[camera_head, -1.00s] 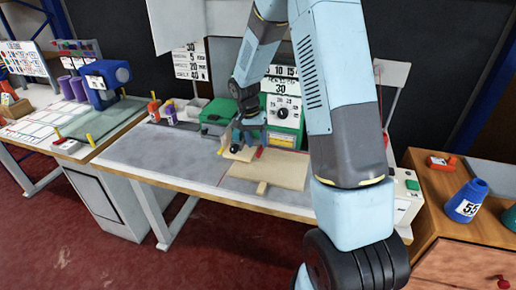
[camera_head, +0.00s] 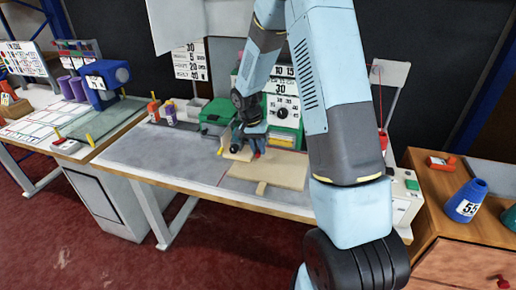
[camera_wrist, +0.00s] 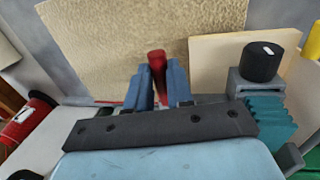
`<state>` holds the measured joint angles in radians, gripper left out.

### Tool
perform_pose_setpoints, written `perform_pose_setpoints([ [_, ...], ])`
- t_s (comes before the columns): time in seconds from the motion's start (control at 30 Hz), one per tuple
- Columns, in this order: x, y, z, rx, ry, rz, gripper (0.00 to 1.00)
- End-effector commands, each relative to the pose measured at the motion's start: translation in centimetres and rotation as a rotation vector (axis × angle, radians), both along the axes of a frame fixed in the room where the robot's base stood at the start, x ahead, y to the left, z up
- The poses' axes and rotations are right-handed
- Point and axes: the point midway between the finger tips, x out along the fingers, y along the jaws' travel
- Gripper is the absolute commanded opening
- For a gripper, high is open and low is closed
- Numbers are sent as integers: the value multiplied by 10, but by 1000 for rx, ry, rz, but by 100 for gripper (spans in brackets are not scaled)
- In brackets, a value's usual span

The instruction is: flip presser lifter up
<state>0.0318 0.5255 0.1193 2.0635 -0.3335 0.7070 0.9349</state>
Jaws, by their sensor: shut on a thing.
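The presser lifter appears to be the red lever (camera_wrist: 157,62), standing up between my two blue fingers in the wrist view. My gripper (camera_wrist: 156,84) is shut on it, one finger on each side, and the lever's rounded top sticks out past the fingertips. In the head view my gripper (camera_head: 257,151) is low at the near side of the green machine (camera_head: 284,137), and the lever is mostly hidden by it. The beige rug piece (camera_wrist: 95,50) lies just beyond the fingers in the wrist view.
A black knob (camera_wrist: 263,61) on a grey block is close to the right of my fingers. A pale board (camera_wrist: 225,62) lies behind it. A red spool-like thing (camera_wrist: 30,118) is at left.

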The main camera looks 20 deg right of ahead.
Motion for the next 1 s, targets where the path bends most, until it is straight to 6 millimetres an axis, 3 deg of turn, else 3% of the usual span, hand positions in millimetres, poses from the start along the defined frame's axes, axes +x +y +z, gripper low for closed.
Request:
perform_pose_setpoints([
  [0.13,0,1,0,0,-1,1,0],
  [0.57,1,1,1,1,-3,1,0],
  [0.83,2,2,26,2,-7,2,0],
  [1.0,2,2,28,1,-6,2,0],
])
